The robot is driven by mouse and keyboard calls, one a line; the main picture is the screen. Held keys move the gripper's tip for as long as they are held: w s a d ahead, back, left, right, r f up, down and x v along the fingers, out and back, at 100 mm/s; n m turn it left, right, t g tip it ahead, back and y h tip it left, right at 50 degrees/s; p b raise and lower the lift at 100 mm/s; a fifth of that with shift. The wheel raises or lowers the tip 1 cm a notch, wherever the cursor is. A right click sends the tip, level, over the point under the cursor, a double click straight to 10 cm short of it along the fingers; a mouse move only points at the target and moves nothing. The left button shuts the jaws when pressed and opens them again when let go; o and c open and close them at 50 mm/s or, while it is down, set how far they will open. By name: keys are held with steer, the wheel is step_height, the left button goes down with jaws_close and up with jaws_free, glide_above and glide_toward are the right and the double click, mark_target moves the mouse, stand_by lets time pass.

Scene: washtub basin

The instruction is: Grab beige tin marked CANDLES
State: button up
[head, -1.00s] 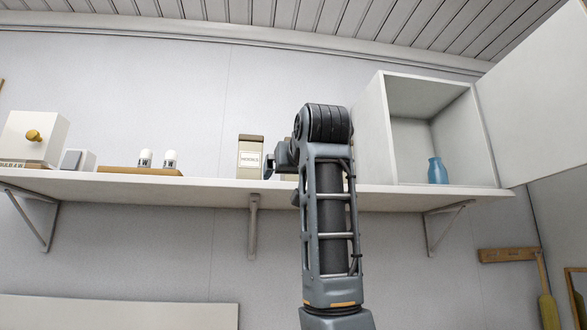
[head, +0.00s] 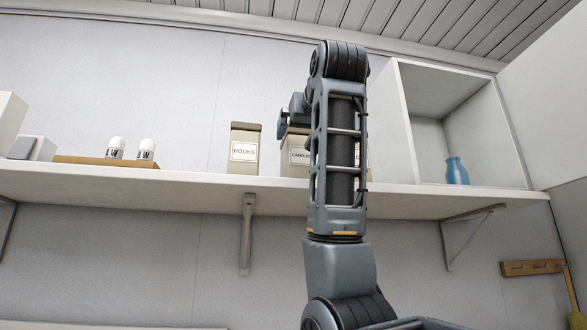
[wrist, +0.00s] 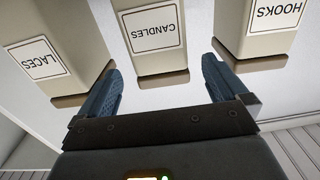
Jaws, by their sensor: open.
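The beige CANDLES tin (wrist: 157,35) stands upside down in the wrist view, its label facing my camera. My gripper (wrist: 162,80) is open, with one blue finger on each side of the space just in front of this tin; nothing is between the fingers. In the head view the CANDLES tin (head: 296,158) stands on the shelf, its right part hidden behind my arm. My gripper's end (head: 283,122) shows only partly there, in front of the tin's upper part.
The HOOKS tin (head: 243,150) stands left of CANDLES in the head view. The LACES tin (wrist: 42,68) stands on CANDLES' other side. The shelf (head: 200,184) also holds two white shakers (head: 131,149) on a board and an open cubby with a blue bottle (head: 456,171).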

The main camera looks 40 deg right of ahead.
mark_target(302, 138)
steer(key=shift+p+x, duration=0.55)
steer(key=shift+x, duration=1)
steer(key=p+x, duration=0.2)
steer(key=x, duration=0.3)
steer(key=shift+f, duration=0.15)
steer(key=c, duration=1.2)
steer(key=shift+c, duration=0.4)
